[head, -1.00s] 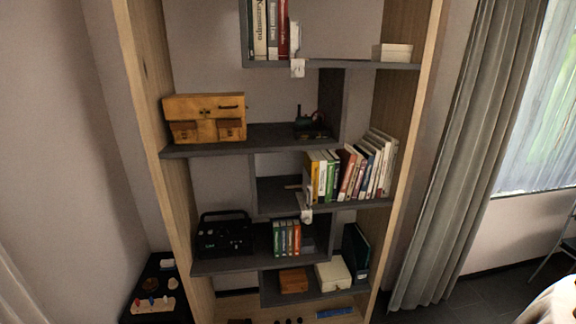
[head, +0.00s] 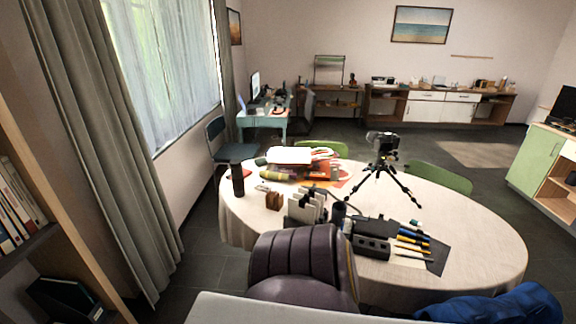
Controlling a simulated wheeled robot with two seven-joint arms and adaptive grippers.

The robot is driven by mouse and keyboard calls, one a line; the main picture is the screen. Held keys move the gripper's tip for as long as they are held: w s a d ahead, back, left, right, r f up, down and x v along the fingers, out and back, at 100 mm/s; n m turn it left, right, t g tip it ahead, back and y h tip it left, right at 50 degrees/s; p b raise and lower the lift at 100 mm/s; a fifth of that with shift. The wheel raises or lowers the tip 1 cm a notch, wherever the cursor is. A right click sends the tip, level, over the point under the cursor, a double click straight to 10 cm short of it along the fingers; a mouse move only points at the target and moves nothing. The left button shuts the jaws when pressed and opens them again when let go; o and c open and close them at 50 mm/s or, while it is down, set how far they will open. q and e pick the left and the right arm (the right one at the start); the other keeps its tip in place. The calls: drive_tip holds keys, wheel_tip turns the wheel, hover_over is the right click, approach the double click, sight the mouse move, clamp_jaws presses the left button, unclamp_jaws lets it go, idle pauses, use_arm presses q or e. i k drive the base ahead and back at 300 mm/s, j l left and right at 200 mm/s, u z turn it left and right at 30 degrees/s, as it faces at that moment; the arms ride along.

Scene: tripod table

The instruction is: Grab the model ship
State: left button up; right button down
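I cannot make out a model ship in the head view. Small things on the far furniture are too small to tell apart. Neither of my grippers is in view.
A round table (head: 484,240) with a pale cloth fills the middle, bearing a camera on a tripod (head: 383,168), papers and pens. A dark padded chair (head: 300,260) stands in front. A bookshelf (head: 58,222) is at the left edge. Low cabinets (head: 425,108) line the back wall. Floor shows at right.

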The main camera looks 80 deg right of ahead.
sight(262, 186)
drive_tip(key=z, duration=2.45)
drive_tip(key=i+j+z, duration=0.35)
drive_tip(key=i+j, duration=0.3)
drive_tip(key=i+j+z, duration=0.4)
drive_tip(key=i+j, duration=0.4)
